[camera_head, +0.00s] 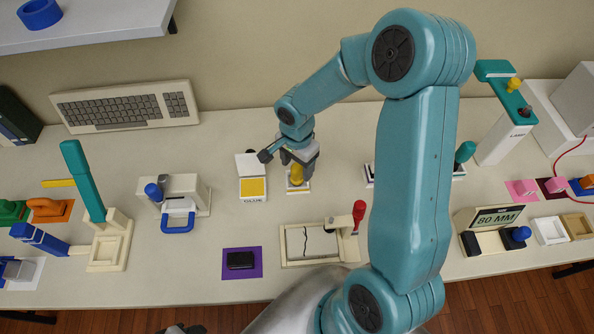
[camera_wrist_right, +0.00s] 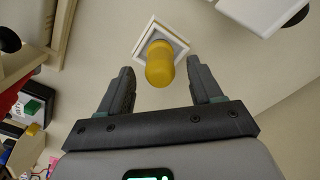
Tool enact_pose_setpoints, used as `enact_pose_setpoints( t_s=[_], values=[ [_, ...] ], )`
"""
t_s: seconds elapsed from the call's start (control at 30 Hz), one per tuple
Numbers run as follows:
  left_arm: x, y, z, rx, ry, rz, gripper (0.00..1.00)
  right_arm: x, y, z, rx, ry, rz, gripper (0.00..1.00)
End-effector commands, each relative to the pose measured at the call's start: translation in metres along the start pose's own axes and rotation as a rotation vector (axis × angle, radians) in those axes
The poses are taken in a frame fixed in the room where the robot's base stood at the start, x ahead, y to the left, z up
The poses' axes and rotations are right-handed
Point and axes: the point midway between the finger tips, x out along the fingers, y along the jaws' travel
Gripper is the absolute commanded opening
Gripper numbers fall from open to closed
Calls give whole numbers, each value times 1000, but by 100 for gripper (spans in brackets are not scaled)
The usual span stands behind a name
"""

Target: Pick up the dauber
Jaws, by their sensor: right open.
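The dauber (camera_head: 296,175), a yellow rounded piece, stands in a small white square holder (camera_head: 298,188) at mid-table. My right gripper (camera_head: 296,162) is over it and partly hides its top. In the right wrist view the yellow dauber (camera_wrist_right: 160,65) rises from the white square holder (camera_wrist_right: 150,32). There my right gripper (camera_wrist_right: 160,85) is open, with one finger on each side of the dauber's rounded end, and nothing is held. The fingers look apart from the dauber. My left gripper is not in view.
A white box with a yellow pad (camera_head: 252,188) stands close left of the holder. A framed tray with a red-knobbed lever (camera_head: 358,212) is in front. A black block lies on a purple mat (camera_head: 228,270). A keyboard (camera_head: 125,107) lies at the back left.

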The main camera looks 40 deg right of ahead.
Motion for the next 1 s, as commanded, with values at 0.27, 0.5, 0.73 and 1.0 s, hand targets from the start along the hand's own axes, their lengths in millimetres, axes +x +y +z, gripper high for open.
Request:
enact_pose_setpoints(
  t_s=[0.27, 0.5, 0.73, 1.0],
  values=[
    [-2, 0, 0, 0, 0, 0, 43, 18, -1, -1, -1, 1, -1, 65],
    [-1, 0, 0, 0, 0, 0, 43, 18, -1, -1, -1, 1, -1, 22],
    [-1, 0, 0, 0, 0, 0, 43, 17, -1, -1, -1, 1, -1, 4],
    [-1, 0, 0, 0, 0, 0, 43, 8, -2, -1, 1, 2, -4, 4]
  ],
)
